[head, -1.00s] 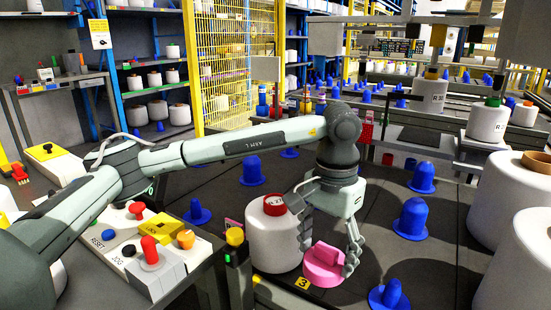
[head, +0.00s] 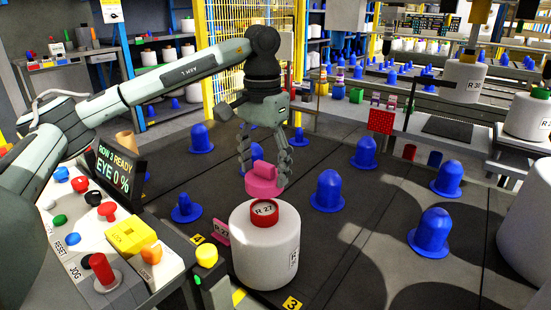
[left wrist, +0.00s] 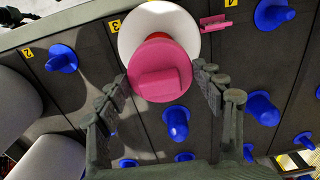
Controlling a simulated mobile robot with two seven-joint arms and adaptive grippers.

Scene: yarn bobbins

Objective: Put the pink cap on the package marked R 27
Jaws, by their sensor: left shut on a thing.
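The pink cap (head: 264,180) has a raised block on top and hangs level between the fingers of my left gripper (head: 265,172), which is shut on it. The package marked R 27 (head: 262,255) is a white bobbin with a red top, standing upright on the dark deck. The cap is above the package and a little to its back in the head view, with a small gap. In the left wrist view the cap (left wrist: 160,70) hides part of the package's top (left wrist: 150,22). My right gripper is not in view.
A pink R 27 tag (head: 221,231) stands left of the package. Several blue capped pegs, such as one at right (head: 435,232), stand around on the deck. A control panel (head: 100,245) with buttons and a yellow knob (head: 206,255) is at the left front.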

